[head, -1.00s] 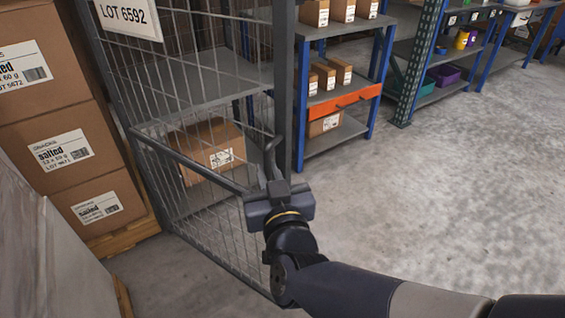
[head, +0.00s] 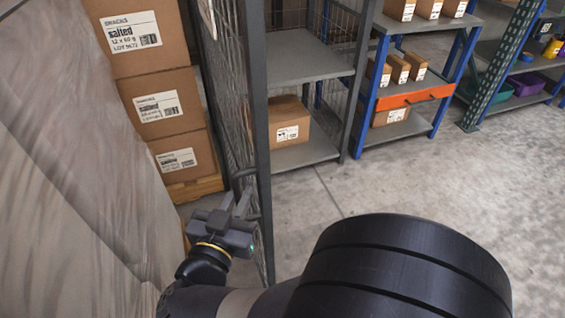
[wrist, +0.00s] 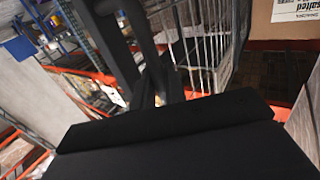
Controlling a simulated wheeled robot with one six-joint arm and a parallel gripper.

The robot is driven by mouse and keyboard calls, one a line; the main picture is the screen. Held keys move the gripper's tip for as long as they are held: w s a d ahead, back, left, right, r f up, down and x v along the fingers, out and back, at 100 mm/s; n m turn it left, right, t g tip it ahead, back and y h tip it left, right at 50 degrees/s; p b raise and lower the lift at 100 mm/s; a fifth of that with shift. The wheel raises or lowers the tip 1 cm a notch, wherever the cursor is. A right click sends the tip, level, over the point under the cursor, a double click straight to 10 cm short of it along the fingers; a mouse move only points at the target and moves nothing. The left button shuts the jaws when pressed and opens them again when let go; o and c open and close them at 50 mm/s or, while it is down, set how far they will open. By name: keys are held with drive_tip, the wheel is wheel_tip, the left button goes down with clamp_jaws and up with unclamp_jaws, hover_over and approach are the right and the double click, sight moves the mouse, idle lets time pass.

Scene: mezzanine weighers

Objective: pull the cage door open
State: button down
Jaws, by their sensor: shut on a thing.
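The cage door (head: 258,120), a dark metal frame with wire mesh, stands swung out from the cage and shows nearly edge-on in the head view. Its mesh also shows in the wrist view (wrist: 205,45). My gripper (head: 243,200) is at the door's lower part, shut on the door handle; the grip itself is small and partly hidden. In the wrist view its dark fingers (wrist: 150,70) stand out in front of the mesh. The cage's opening shows to the right of the door, with a grey shelf (head: 300,66) and a carton (head: 290,130) inside.
Stacked snack cartons (head: 160,105) stand left of the door, behind a wrapped pale load (head: 70,150) close on my left. The concrete floor (head: 480,190) on the right is clear.

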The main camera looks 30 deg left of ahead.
drive_tip(key=shift+s+a+r+p, duration=0.2)
drive_tip(key=shift+s+a+p, duration=0.15)
drive_tip(key=shift+s+a, duration=0.9)
drive_tip(key=shift+w+a, duration=0.1)
drive_tip(key=shift+w, duration=0.05)
drive_tip(key=c, duration=1.6)
unclamp_jaws()
drive_tip(key=shift+f, duration=0.15)
drive_tip(key=shift+o, duration=0.2)
